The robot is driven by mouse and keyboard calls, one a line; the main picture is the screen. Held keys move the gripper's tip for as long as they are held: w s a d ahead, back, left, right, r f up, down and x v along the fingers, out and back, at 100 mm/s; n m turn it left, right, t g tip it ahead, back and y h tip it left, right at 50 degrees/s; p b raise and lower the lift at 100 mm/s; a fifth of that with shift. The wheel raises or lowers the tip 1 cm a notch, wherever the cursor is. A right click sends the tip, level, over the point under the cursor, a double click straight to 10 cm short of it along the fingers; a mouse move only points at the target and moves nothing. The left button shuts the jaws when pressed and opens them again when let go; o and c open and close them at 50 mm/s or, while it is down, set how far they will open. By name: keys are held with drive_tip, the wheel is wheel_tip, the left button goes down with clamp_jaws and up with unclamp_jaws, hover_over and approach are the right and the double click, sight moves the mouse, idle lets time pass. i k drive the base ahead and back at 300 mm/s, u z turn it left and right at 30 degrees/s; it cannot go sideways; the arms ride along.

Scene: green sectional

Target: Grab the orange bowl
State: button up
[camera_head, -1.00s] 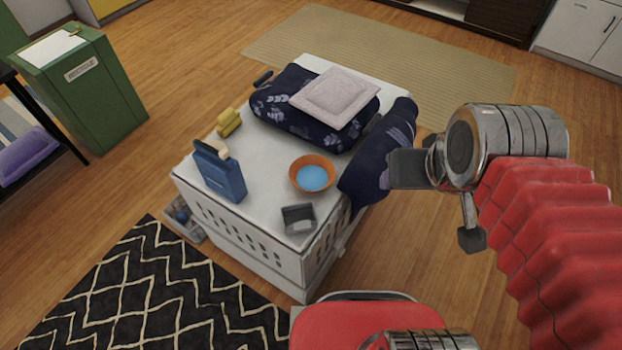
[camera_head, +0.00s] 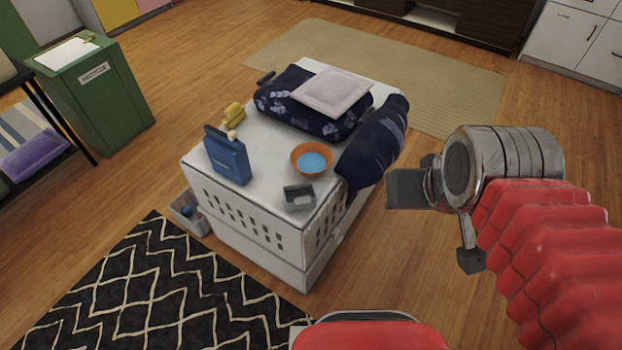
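The orange bowl (camera_head: 311,148) sits upright on top of the white perforated crate (camera_head: 262,172), near its front right part. Its inside is light blue. My gripper (camera_head: 428,222) is to the right of the crate, apart from the bowl and in front of it in the view. One flat dark finger points left and another part hangs below, with a wide space between them. My gripper looks open, and nothing shows between its fingers.
A blue container (camera_head: 227,158), yellow object (camera_head: 234,112), small grey box (camera_head: 299,196), dark blue patterned cushions (camera_head: 373,146) and a pale square pad (camera_head: 331,92) crowd the crate top. A black-and-white rug (camera_head: 150,290) lies front left. A green bin (camera_head: 100,100) stands left.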

sight(311, 158)
drive_tip(key=k, duration=0.5)
drive_tip(key=z, duration=0.55)
drive_tip(key=i, duration=1)
drive_tip(key=u, duration=1.95)
